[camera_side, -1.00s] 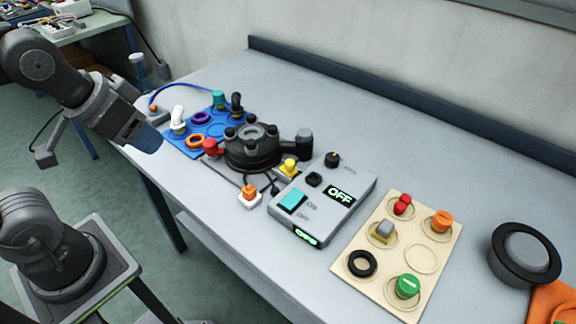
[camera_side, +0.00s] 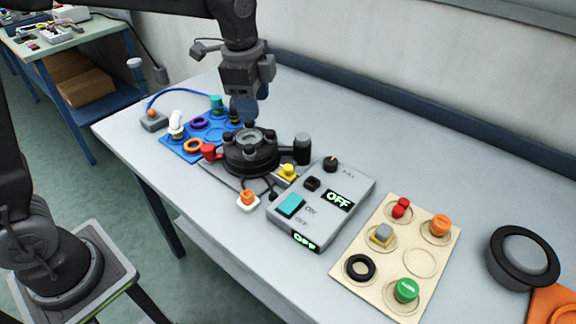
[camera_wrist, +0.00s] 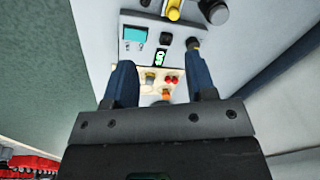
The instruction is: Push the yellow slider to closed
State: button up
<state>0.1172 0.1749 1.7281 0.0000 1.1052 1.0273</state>
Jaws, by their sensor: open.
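The yellow slider (camera_side: 288,170) is a small yellow block beside the right base of the black round valve body (camera_side: 250,152). In the wrist view a yellow part (camera_wrist: 174,9) shows at the top edge, cut off by the frame. My gripper (camera_side: 248,110) points down above and behind the valve body in the side view, apart from the slider. In the wrist view its two dark blue fingers (camera_wrist: 160,60) are spread with nothing between them. The side view does not clearly show the fingertips.
A grey control box (camera_side: 322,222) with OFF displays stands right of the valve body, with a beige board (camera_side: 372,290) of buttons beyond it. A blue board (camera_side: 180,146) with pegs and rings lies left. The table behind the box is clear.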

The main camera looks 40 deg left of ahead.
aim_at(288, 166)
jog(key=w+d+f+m+g, duration=0.2)
jog(key=w+d+f+m, duration=0.1)
jog(key=w+f+m, duration=0.3)
jog(key=shift+n, duration=0.6)
jog(key=f, duration=1.4)
jog(key=shift+w+f, duration=0.2)
jog(key=shift+w, duration=0.05)
jog(key=shift+c, duration=0.2)
grip_shut()
